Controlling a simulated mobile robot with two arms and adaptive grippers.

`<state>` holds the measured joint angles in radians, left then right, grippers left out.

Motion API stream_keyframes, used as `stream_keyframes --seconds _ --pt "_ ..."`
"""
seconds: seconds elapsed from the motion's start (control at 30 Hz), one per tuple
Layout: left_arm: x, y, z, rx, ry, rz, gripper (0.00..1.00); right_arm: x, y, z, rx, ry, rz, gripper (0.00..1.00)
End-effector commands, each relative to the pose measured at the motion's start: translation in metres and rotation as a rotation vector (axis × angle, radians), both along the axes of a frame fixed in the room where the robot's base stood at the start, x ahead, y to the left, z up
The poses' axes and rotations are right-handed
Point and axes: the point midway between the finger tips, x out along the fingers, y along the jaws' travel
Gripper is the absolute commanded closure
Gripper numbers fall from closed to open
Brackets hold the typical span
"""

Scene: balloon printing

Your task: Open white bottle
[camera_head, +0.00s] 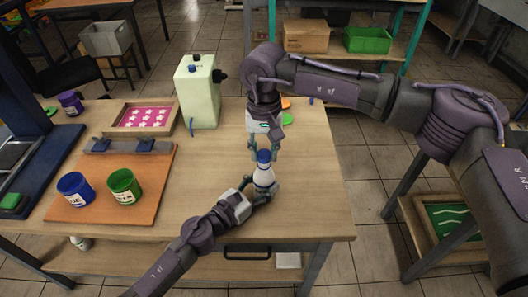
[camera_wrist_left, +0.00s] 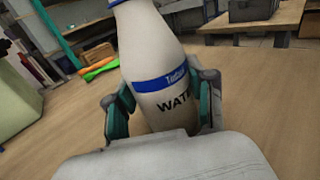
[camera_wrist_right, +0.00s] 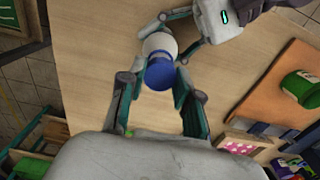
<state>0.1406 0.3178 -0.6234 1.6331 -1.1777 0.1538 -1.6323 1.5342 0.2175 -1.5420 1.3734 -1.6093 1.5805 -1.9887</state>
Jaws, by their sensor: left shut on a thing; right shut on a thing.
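The white bottle (camera_head: 263,178) with a blue cap (camera_head: 264,157) stands near the front right of the wooden table. In the left wrist view the bottle (camera_wrist_left: 158,70) fills the middle, with a blue band and "WAT" lettering, and leans slightly. My left gripper (camera_head: 262,190) is shut around its body from the front. My right gripper (camera_head: 265,150) comes down from above and is shut on the blue cap. In the right wrist view the cap (camera_wrist_right: 160,72) sits between the fingertips, the white body beyond it. Whether the cap has turned cannot be seen.
Blue (camera_head: 75,188) and green (camera_head: 124,186) paint jars stand on an orange-brown board (camera_head: 90,210) at left. A pale green container (camera_head: 197,95) and a framed pink print (camera_head: 143,117) stand behind. The table right of the bottle is clear.

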Motion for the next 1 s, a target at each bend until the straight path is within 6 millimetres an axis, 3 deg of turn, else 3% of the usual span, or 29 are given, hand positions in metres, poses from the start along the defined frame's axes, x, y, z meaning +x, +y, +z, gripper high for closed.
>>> stream_keyframes --seconds 0.57,1.0 --pt "0.0 0.0 0.0 0.001 0.001 0.0 1.0 0.0 0.0 0.009 0.001 -0.001 0.0 1.0" --pt "0.0 0.0 -0.001 0.001 0.0 0.001 1.0 0.0 0.0 0.048 0.0 0.0 0.0 1.0"
